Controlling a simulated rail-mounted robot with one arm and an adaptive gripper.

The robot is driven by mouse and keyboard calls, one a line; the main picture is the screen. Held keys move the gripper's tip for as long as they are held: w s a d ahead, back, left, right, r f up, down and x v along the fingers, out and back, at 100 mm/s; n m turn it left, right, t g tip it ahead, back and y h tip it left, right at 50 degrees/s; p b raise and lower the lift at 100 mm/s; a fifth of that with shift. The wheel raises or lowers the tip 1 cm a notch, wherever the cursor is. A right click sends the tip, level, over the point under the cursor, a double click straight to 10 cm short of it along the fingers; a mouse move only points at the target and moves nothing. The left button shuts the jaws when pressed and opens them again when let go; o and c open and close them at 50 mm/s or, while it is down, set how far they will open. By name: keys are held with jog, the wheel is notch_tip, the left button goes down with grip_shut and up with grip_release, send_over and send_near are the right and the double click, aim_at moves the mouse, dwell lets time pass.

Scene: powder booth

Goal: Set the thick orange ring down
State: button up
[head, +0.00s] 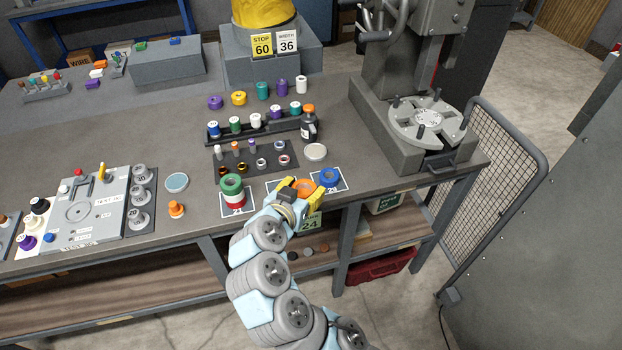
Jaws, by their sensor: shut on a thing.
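The thick orange ring (304,187) is between the two yellow fingers of my gripper (306,190) at the front edge of the bench. My gripper is shut on it. A white-edged card (272,186) lies partly hidden under the gripper and ring. A tag reading 24 (310,222) hangs just below at the bench edge. I cannot tell whether the ring touches the card or is held just above it. A blue ring (329,177) sits close to the right finger, on a card marked 29.
Left of my gripper, a stack with a green ring (231,185) on top stands on a card marked 21. Behind are a dark mat (257,173) with small parts, a pale round disc (316,152) and a dark bottle (309,126). A grey press (420,120) stands at right.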

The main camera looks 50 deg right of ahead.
jog(key=s+d+r+m+g+p, duration=0.1)
jog(key=s+d+r+p, duration=0.2)
jog(key=d, duration=0.4)
jog(key=b, duration=0.1)
send_over(329, 169)
jog(key=s+a, duration=0.2)
jog(key=shift+g+h, duration=0.3)
jog(key=f, duration=0.9)
jog(key=shift+w+d+f, duration=0.15)
jog(key=shift+w+f, duration=0.05)
jog(key=shift+f, duration=1.75)
jog(key=shift+w, duration=0.1)
jog(key=shift+f+b, duration=0.5)
jog(key=shift+b, duration=0.45)
jog(key=o, duration=1.2)
